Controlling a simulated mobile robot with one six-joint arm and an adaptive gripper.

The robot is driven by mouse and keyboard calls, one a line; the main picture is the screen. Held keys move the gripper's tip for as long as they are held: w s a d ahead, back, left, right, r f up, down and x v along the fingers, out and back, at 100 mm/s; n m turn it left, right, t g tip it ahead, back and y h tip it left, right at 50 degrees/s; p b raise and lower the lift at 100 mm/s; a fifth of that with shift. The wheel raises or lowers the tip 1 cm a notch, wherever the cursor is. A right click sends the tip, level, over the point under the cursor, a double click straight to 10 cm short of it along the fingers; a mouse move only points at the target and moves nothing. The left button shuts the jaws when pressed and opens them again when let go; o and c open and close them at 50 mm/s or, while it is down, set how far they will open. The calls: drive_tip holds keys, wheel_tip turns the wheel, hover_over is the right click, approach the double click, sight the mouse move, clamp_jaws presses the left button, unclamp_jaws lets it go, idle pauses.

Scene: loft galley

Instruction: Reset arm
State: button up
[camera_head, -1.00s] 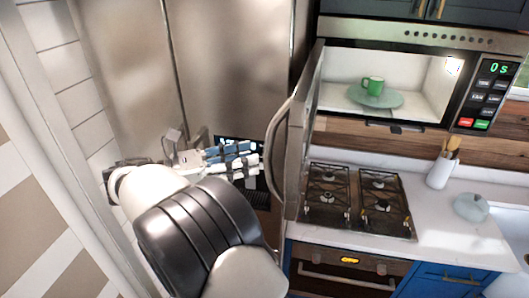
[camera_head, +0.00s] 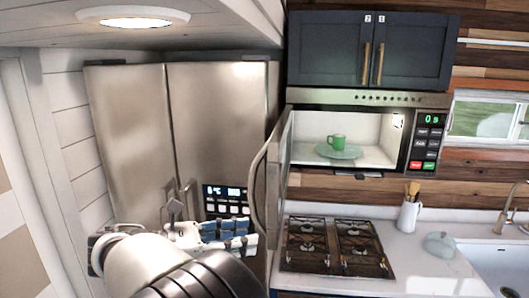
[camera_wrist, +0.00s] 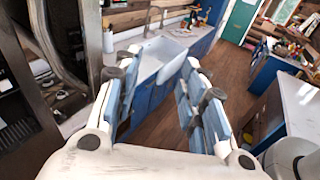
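My gripper (camera_head: 245,238) shows at the lower left of the head view, in front of the steel fridge and beside the open microwave door (camera_head: 273,185). In the wrist view, its two blue-padded fingers (camera_wrist: 162,62) stand apart with nothing between them. My white and black arm reaches in from the bottom of the head view and hides part of the fridge.
The microwave (camera_head: 425,140) stands open, with a green mug (camera_head: 337,141) on its turntable (camera_head: 350,152). The gas stove (camera_head: 335,247) is below. A utensil holder (camera_head: 408,216) and a grey rounded object (camera_head: 440,244) stand on the counter. Dark cabinets (camera_head: 340,50) hang above.

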drive_tip(key=w+d+f+m+g+y+b, duration=0.1)
drive_tip(key=w+d+f+g+b, duration=0.1)
drive_tip(key=d+f+b, duration=0.3)
drive_tip(key=s+d+f+m+g+y+b, duration=0.2)
drive_tip(key=s+d+f+m+y+b, duration=0.1)
drive_tip(key=s+d+f+m+b, duration=0.25)
drive_tip(key=s+d+f+m+g+y+b, duration=0.1)
drive_tip(key=s+d+f+m+y+b, duration=0.2)
drive_tip(key=s+d+f, duration=0.45)
drive_tip(key=s+f+m+t+y+b, duration=0.1)
drive_tip(key=s+f+m+y+b, duration=0.3)
drive_tip(key=f, duration=0.5)
drive_tip(key=s+d+f+m+t+y+b, duration=0.1)
drive_tip(key=s+f+m+y+b, duration=0.3)
drive_tip(key=s+f+m+b, duration=0.4)
wheel_tip(320, 180, down, 2)
drive_tip(key=s+t+b, duration=0.1)
drive_tip(key=s+b, duration=0.1)
drive_tip(key=b, duration=0.1)
drive_tip(key=shift+d+m+b, duration=0.25)
drive_tip(key=shift+m+b, duration=0.05)
drive_tip(key=shift+m, duration=0.05)
